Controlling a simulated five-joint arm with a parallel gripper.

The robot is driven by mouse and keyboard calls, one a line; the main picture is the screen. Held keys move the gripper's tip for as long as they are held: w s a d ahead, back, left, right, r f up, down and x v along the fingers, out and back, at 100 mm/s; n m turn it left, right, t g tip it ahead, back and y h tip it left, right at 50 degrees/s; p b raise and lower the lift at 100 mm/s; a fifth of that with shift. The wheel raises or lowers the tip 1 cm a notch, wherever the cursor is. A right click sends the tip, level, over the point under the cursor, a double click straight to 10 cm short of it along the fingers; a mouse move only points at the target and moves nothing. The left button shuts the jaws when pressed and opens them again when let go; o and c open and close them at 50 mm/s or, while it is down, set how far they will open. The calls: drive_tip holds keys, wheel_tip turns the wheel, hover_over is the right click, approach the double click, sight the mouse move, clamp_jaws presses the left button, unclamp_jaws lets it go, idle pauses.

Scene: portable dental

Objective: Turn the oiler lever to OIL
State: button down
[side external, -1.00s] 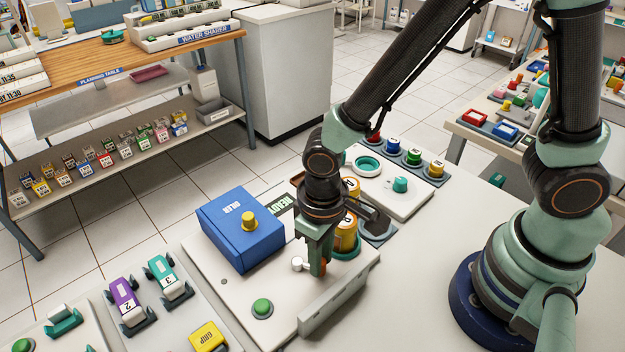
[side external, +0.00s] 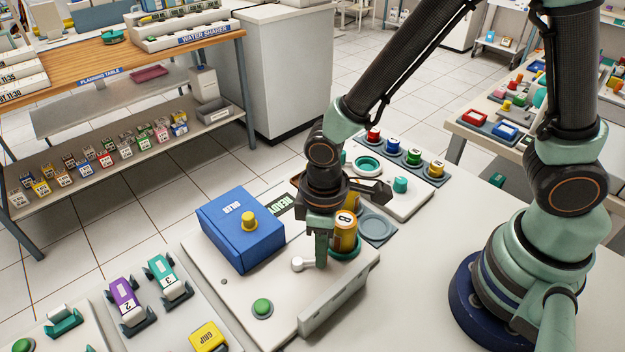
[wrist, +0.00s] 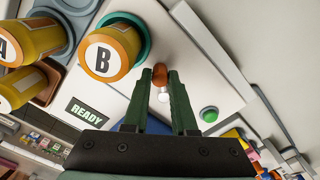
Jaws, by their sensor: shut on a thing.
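The oiler is a blue box (side external: 240,228) labelled OILER with a yellow knob on top, on a white panel. A short lever with a white round end (side external: 297,264) stands in front of it on the panel. In the wrist view the lever's orange-brown tip (wrist: 159,74) sits between my fingertips, and its white part (wrist: 164,97) shows lower down. My gripper (side external: 321,262) points down and is shut on the lever; it also shows in the wrist view (wrist: 160,80). The fingers hide the orange tip in the side view. No OIL mark is readable.
A yellow canister marked B (side external: 345,232) stands in a green ring close behind my gripper. A green button (side external: 262,308) is at the panel's front. A READY sign (wrist: 86,111) lies beyond the box. Toy-like purple and teal pieces stand at left.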

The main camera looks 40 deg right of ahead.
drive_tip(key=shift+w, duration=0.1)
drive_tip(key=c, duration=0.7)
unclamp_jaws()
wheel_tip(320, 180, up, 12)
drive_tip(key=shift+r, duration=0.1)
drive_tip(key=d+r+m+t, duration=0.2)
drive_tip(key=d+r, duration=0.1)
drive_tip(key=d, duration=0.2)
drive_tip(key=w+d+r+m+t, duration=0.1)
drive_tip(key=d+r+m, duration=0.2)
drive_tip(key=d, duration=0.3)
drive_tip(key=d+r+m+t, duration=0.2)
drive_tip(key=d, duration=0.4)
drive_tip(key=shift+w+d+r+m+t, duration=0.1)
drive_tip(key=shift+w+r+m+t, duration=0.2)
drive_tip(key=shift+w+r, duration=0.1)
